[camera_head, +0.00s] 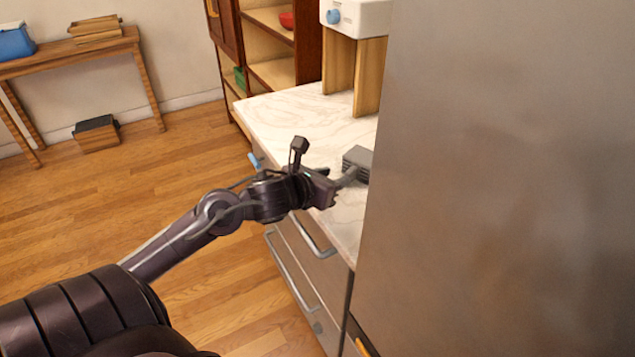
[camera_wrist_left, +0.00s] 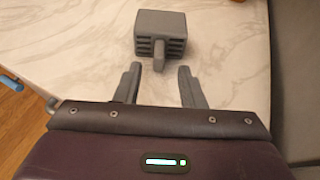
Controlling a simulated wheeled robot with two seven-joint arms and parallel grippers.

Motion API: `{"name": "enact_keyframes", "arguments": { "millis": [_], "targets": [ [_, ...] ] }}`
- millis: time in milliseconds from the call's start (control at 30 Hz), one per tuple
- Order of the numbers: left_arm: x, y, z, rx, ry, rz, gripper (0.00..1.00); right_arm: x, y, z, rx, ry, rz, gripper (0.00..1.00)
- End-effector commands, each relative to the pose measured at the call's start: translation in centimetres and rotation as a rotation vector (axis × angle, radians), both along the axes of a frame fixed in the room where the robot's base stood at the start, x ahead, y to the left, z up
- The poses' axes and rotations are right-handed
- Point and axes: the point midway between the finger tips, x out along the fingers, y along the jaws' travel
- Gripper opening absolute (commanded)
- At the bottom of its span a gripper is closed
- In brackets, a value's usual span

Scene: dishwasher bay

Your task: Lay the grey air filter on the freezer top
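The grey air filter (camera_head: 360,160) is a small slatted block on the white marble top of the drawer cabinet (camera_head: 290,115), close to the big grey metal appliance side. In the left wrist view the air filter (camera_wrist_left: 161,30) lies ahead of the fingers, with a short grey stub pointing toward me. My left gripper (camera_head: 345,180) reaches over the marble top. In the left wrist view its two fingers (camera_wrist_left: 158,85) are spread apart with nothing but marble between them; the stub's end is just beyond the fingertips. My right gripper is not in view. I cannot tell which surface is the freezer top.
The tall metal appliance (camera_head: 500,180) fills the right side. A white device (camera_head: 362,18) stands on a wooden stand behind. A wooden shelf (camera_head: 270,40) and a side table (camera_head: 70,48) are farther back.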

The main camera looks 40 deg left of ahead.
Motion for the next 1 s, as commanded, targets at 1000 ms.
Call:
{"name": "enact_keyframes", "arguments": {
  "millis": [1000],
  "targets": [
    [-5.0,0.1,2.1,-0.001,0.0,0.002,0.36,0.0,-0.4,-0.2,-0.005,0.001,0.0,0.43]
  ]
}}
